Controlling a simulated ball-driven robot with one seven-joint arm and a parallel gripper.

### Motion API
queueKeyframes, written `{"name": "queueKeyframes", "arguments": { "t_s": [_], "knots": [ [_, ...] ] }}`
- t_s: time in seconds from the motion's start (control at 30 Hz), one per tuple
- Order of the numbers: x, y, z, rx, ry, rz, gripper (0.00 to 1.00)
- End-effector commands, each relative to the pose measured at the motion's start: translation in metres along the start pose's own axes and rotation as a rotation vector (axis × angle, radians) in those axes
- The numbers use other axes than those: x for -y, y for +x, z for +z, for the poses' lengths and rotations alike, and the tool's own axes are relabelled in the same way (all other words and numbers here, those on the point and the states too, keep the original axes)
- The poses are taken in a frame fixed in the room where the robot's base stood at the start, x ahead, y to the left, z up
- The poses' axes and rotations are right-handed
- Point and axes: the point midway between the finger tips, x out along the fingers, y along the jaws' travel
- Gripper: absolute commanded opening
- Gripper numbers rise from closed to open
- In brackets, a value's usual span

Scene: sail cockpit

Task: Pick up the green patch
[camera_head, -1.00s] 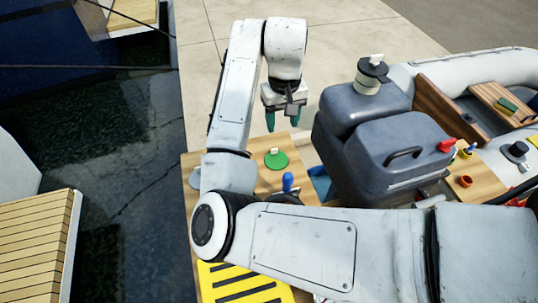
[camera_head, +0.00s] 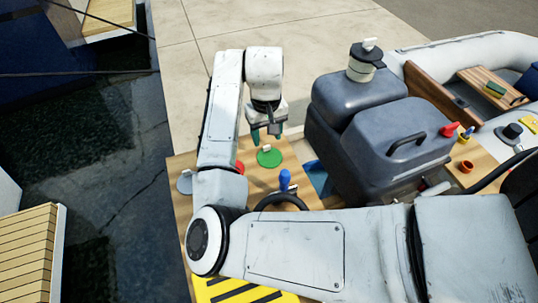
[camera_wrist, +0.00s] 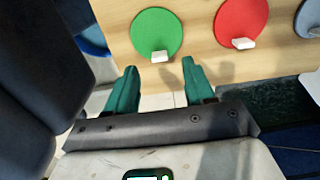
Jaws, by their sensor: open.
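The green patch (camera_head: 269,157) is a flat round disc with a small white tab, lying on the wooden board. It also shows in the wrist view (camera_wrist: 156,32), with its tab at its lower edge. My gripper (camera_head: 265,136) is above the board, close to the patch in the head view. In the wrist view my gripper (camera_wrist: 158,75) has its two green fingers apart with nothing between them, and the patch lies just beyond the fingertips. The gripper looks apart from the patch.
A red patch (camera_wrist: 241,20) lies beside the green one, and a grey patch (camera_wrist: 309,18) lies farther right. A bulky dark grey container (camera_head: 395,150) stands right of the board. A blue-handled item (camera_head: 285,180) stands in front of the patch. Dark water lies left.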

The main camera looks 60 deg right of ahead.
Motion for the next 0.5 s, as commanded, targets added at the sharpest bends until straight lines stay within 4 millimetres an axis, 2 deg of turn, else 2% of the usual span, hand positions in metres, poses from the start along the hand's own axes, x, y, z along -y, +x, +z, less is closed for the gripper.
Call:
{"name": "queueKeyframes", "arguments": {
  "t_s": [0.3,0.5],
  "knots": [
    [0.0,0.042,-0.004,0.002,-0.002,-0.001,0.53],
    [-0.001,0.047,-0.005,-0.001,-0.001,0.0,0.53]
  ]
}}
